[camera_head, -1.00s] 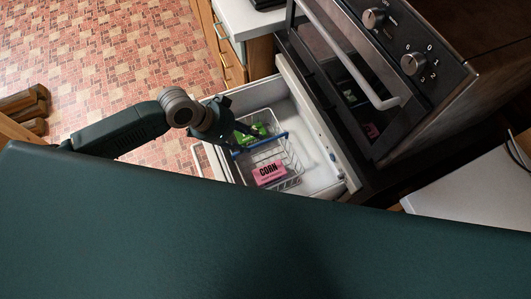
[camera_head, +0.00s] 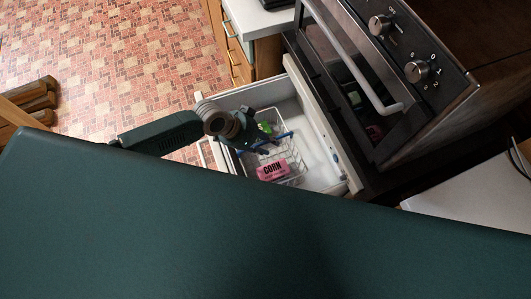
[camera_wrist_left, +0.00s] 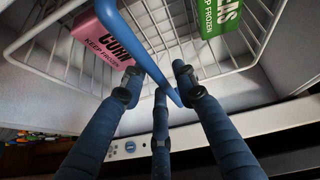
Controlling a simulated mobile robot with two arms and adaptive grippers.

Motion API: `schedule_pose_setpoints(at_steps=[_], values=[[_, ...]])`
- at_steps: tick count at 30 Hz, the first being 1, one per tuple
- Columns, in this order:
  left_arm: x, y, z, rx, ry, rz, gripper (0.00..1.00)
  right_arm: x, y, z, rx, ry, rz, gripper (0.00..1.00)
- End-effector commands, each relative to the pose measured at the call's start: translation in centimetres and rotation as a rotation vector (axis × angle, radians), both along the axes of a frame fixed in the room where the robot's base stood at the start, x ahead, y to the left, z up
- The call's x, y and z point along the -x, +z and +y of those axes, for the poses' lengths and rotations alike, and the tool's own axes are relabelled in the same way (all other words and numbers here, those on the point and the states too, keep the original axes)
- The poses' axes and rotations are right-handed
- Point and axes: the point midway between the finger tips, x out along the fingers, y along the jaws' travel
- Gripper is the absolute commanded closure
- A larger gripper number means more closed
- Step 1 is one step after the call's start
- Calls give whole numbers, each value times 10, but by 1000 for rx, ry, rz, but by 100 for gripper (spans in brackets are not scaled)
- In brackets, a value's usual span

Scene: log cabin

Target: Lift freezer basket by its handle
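The white wire freezer basket (camera_head: 299,170) stands in the open drawer. It also shows in the left wrist view (camera_wrist_left: 55,78). It holds a pink corn box (camera_head: 272,170) and a green peas package (camera_head: 265,127). Its blue handle (camera_wrist_left: 137,48) runs diagonally across the left wrist view and also shows in the head view (camera_head: 278,139). My left gripper (camera_head: 257,146) is at the handle, over the basket. In the wrist view its fingers (camera_wrist_left: 158,76) are apart, with the handle passing between them; firm contact is not visible. My right gripper is not in view.
The white drawer (camera_head: 322,165) is pulled out below the oven (camera_head: 355,85). A counter with cabinet drawers (camera_head: 258,20) stands behind it. Brick-patterned floor (camera_head: 110,60) lies open to the left. Wooden logs (camera_head: 35,100) are at the far left.

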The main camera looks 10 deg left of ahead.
Motion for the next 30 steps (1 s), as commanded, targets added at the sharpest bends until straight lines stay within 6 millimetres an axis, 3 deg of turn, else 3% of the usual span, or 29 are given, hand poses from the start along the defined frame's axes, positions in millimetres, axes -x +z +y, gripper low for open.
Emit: schedule_pose_setpoints(at_steps=[1,3,22,30], values=[[0,0,0,0,0,0,86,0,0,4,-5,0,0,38],[0,0,0,0,0,0,100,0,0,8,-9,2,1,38],[-2,4,0,2,2,-4,100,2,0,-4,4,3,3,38],[-2,28,-1,4,0,-6,100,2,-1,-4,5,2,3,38]])
